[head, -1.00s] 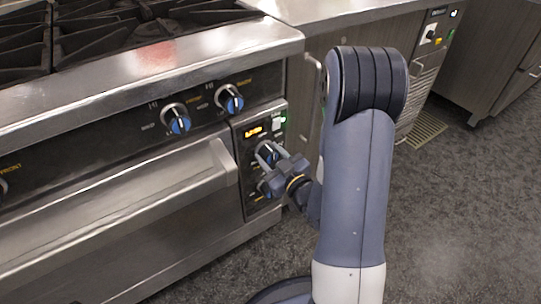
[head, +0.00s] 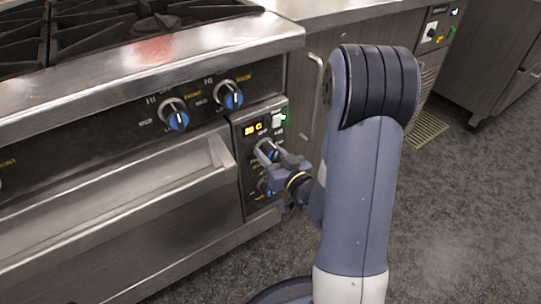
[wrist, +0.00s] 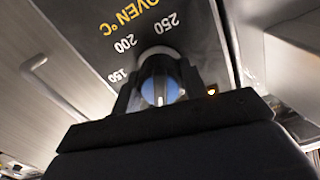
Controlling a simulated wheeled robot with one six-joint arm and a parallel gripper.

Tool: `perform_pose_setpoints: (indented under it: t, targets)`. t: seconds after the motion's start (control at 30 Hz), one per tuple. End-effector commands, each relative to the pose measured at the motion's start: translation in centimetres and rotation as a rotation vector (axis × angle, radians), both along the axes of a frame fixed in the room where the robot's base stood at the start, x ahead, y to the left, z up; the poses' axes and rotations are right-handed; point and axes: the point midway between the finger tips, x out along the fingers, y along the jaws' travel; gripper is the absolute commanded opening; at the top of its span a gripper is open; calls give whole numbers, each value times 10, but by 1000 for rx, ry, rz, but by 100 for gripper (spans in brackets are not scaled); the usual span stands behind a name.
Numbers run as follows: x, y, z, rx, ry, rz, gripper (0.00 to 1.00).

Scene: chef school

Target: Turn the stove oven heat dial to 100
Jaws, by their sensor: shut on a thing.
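The oven heat dial (wrist: 159,88) is a round knob with a blue face and a pale pointer line, under upside-down "OVEN °C" print. The numbers 150, 200 and 250 show beside it in the wrist view; the 100 mark is not visible. My gripper (wrist: 160,78) is shut on the dial, one finger on each side. In the head view my gripper (head: 269,152) reaches the stove's right control panel (head: 248,172) and covers most of the dial.
Two burner knobs (head: 175,114) sit left of the panel. The oven door handle (head: 222,160) sticks out close to my gripper's left. Open floor (head: 450,230) lies to the right.

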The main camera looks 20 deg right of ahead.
Motion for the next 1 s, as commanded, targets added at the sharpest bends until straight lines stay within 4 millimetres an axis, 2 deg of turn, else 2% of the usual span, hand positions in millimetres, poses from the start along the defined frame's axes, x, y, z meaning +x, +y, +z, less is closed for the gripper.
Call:
perform_pose_setpoints:
  t: [0.5, 1.0]
  targets:
    - [0, 0, 0, 406, 133, 0, 19]
    - [0, 1, 0, 551, 180, 0, 19]
